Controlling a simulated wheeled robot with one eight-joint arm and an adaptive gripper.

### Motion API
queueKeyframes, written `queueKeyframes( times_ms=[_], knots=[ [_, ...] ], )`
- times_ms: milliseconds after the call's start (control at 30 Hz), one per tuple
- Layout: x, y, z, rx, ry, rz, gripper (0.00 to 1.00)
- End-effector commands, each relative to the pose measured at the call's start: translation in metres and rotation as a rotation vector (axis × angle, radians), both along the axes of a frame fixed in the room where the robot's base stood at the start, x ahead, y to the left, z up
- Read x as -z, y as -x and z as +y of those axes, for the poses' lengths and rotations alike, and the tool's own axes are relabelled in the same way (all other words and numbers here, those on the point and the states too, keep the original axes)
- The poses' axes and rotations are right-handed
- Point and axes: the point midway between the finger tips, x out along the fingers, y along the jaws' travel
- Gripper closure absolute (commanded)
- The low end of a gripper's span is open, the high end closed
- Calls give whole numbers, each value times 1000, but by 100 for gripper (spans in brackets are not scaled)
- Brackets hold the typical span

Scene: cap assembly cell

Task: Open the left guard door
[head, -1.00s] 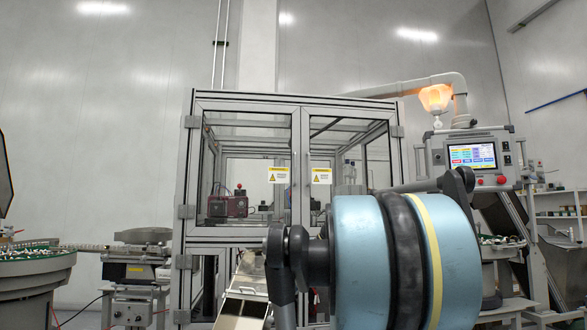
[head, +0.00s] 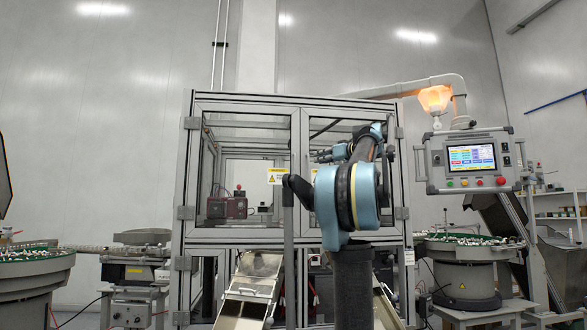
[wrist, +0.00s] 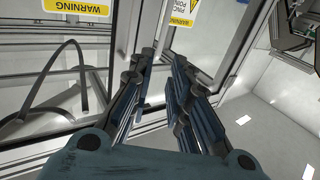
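The left guard door (head: 245,107) is a glazed panel in a grey metal frame on the front of the machine cabinet. It looks shut in the head view, with a yellow and white warning label (head: 277,175) near its right edge. My gripper (head: 319,157) is in front of the upper right door and points left, partly hidden behind my arm. In the wrist view my gripper (wrist: 160,65) is open, with its fingers apart near the door edges. A pale upright bar (wrist: 150,48) shows near the left finger; I cannot tell whether it touches.
The right guard door (head: 345,108) is largely behind my arm. A control panel (head: 470,157) hangs at the right. Feeder bowls stand at the left (head: 35,255) and right (head: 465,245). A sloped metal chute (head: 245,300) sticks out below the doors.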

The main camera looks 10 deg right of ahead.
Motion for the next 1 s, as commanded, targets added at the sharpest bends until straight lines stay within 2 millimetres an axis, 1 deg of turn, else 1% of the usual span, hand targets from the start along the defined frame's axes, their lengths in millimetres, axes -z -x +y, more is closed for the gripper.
queueKeyframes(
  times_ms=[167, 700, 900, 1000],
  knots=[
    [1, -20, 16, -6, 0, 1, 82],
    [1, -99, 70, -6, 0, 4, 82],
    [1, -123, 85, -4, 0, 4, 82],
    [1, -131, 91, -5, 0, 4, 82]
  ],
)
